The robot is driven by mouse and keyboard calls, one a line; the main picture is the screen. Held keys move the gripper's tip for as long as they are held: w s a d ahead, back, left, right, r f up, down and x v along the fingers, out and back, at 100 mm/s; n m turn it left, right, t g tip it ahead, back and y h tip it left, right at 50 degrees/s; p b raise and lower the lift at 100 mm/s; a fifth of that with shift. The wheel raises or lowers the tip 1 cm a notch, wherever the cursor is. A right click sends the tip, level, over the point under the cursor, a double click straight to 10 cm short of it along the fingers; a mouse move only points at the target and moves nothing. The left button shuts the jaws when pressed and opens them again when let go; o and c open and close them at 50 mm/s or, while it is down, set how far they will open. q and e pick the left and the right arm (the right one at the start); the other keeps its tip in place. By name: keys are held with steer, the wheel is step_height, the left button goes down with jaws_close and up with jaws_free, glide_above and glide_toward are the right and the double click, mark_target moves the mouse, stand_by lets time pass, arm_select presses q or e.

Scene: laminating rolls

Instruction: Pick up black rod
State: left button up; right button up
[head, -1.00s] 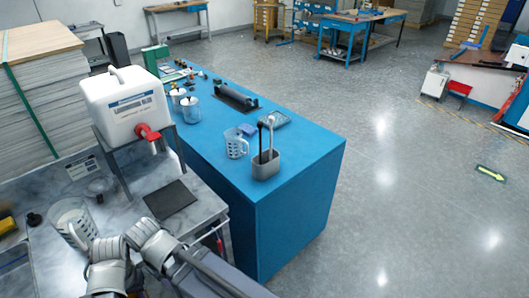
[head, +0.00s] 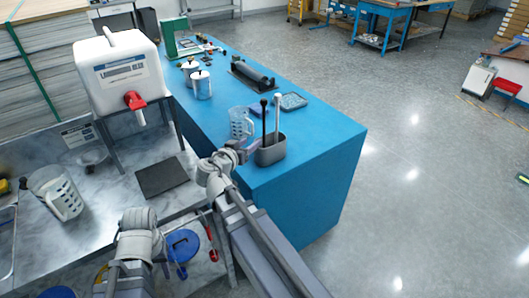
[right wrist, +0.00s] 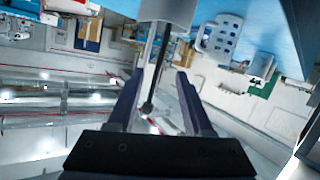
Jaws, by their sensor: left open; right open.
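The black rod (head: 264,115) stands upright in a small grey holder (head: 271,152) near the front of the blue bench, beside a white rod (head: 277,114). In the right wrist view, the black end of the rod (right wrist: 149,104) shows in the gap between the finger lines, with the holder (right wrist: 167,9) at the top edge. My right gripper (head: 244,148) is open at the left side of the holder. In the right wrist view its fingers (right wrist: 160,104) are apart, and I see no grip on the rod. My left gripper (head: 162,262) is low at the left table's front; its fingertips are unclear.
A clear measuring jug (head: 239,122) stands close behind my right gripper. A black roller device (head: 253,76) and metal canisters (head: 201,86) sit further back. A white container with a red tap (head: 120,70) stands left. The bench's right front is clear.

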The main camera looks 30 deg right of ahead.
mark_target(264, 114)
steer(key=shift+w+d+r+m+t+h+b, duration=0.35)
steer(key=shift+w+d+r, duration=0.3)
steer(key=shift+w+d, duration=0.8)
steer(key=shift+w+d+r+m+t+h+b, duration=0.1)
steer(key=shift+w+d+r+t+h, duration=0.2)
steer(key=shift+w+d+r+t, duration=1.1)
steer(key=shift+w+d+f+m+g+h+b, duration=0.1)
steer(key=shift+w+d+m+g+h+b, duration=0.25)
steer(key=shift+w+d, duration=1.2)
steer(key=shift+s+d, duration=0.55)
steer(key=shift+s, duration=0.15)
jaws_close()
